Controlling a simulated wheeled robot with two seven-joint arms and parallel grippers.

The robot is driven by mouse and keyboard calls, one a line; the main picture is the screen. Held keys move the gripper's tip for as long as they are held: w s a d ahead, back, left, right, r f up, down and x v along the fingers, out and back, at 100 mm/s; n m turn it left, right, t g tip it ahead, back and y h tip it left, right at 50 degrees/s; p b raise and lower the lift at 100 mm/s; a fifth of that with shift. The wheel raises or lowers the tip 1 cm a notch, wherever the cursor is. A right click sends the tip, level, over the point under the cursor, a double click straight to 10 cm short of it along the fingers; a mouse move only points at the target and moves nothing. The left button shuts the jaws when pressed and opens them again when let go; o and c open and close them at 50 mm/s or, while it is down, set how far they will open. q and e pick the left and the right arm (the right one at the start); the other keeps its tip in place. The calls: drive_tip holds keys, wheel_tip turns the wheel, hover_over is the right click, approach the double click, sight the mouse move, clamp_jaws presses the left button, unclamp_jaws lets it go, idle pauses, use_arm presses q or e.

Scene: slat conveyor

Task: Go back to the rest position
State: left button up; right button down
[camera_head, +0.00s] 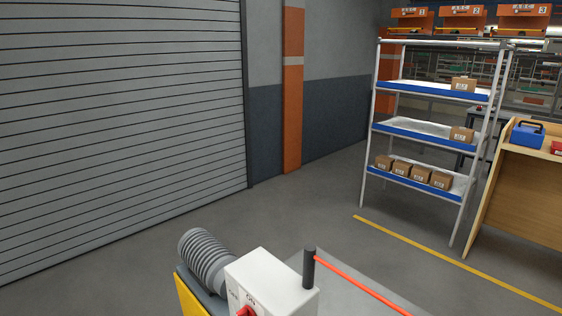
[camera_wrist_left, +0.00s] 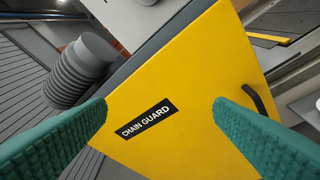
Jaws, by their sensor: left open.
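My left gripper (camera_wrist_left: 160,110) shows in the left wrist view as two green textured fingers, set wide apart with nothing between them. Behind the fingers is a yellow chain guard (camera_wrist_left: 185,75) with a black label reading CHAIN GUARD. I cannot tell how far the fingertips are from it. A black handle (camera_wrist_left: 260,101) on the guard is by the right finger. Neither gripper shows in the head view, and my right gripper is not seen.
A grey ribbed cylinder (camera_head: 205,260) and a white control box (camera_head: 272,285) with a red knob stand at the bottom of the head view. A shelf rack (camera_head: 433,131) with small cartons and a wooden bench (camera_head: 518,200) stand at the right. Open floor (camera_head: 330,205) lies between.

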use_arm(q)
drive_tip(key=s+a+f+n+g+y, duration=0.35)
drive_tip(key=s+f, duration=0.25)
drive_tip(key=f, duration=0.6)
drive_tip(key=s+a+f+n+g+y, duration=0.2)
drive_tip(key=s+f+n+y, duration=0.3)
drive_tip(key=f, duration=0.6)
drive_tip(key=s+d+f+n+g, duration=0.2)
drive_tip(key=s+f, duration=0.3)
drive_tip(key=s, duration=0.6)
drive_tip(key=s+d+f+n+g, duration=0.1)
drive_tip(key=s+d+f+g, duration=0.3)
drive_tip(key=s, duration=0.8)
drive_tip(key=shift+s+f+n+g, duration=0.35)
drive_tip(key=shift+f+g, duration=0.1)
drive_tip(key=shift+f, duration=0.45)
